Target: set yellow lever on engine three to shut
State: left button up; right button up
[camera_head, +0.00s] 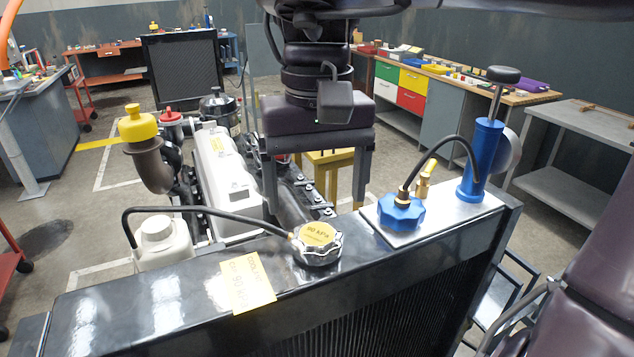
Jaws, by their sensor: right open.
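A small yellow lever (427,172) stands upright on a brass fitting beside a blue cap (401,212), on top of the black radiator (190,305). A black hose loops from the cap to a blue hand pump (481,160) with a black knob. My right gripper (316,200) hangs from the top centre, fingers down and spread apart, with nothing between them. It appears to the left of the yellow lever and apart from it. My left gripper is not in view. No engine number can be read.
A silver cap with a yellow label (317,243) sits on the radiator, near a yellow tag (247,284). The engine's silver cover (225,180) and a yellow-capped pipe (142,135) lie behind. Benches (585,125) line the back right.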

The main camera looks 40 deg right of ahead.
aim_at(425, 176)
jog(key=k, duration=1.5)
